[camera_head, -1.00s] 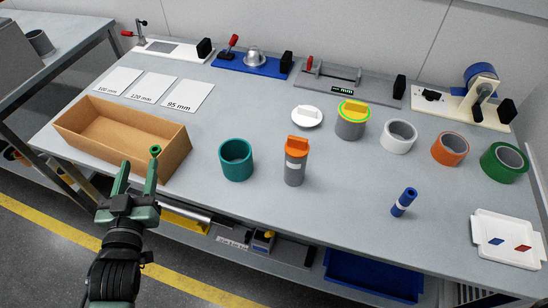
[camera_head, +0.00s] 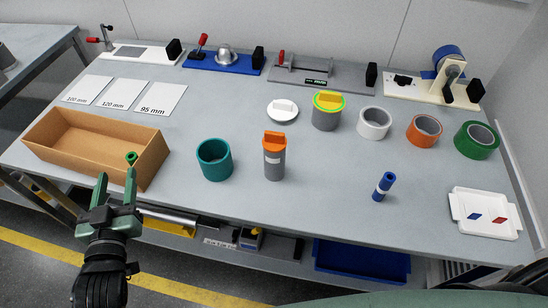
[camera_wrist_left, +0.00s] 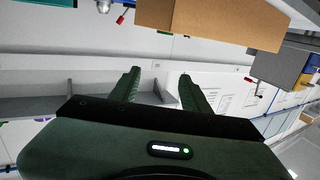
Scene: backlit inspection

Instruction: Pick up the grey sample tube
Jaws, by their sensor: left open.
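I cannot tell for certain which one is the grey sample tube; the orange-capped one is the more slender. My left gripper (camera_head: 117,185) is open and empty near the table's front edge, left of and well apart from both. Its spread fingers also show in the left wrist view (camera_wrist_left: 158,88). My right gripper is not in view.
A teal cup (camera_head: 214,160) stands between gripper and orange-capped tube. A blue tube (camera_head: 383,187), white tray (camera_head: 461,211) and tape rolls are right.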

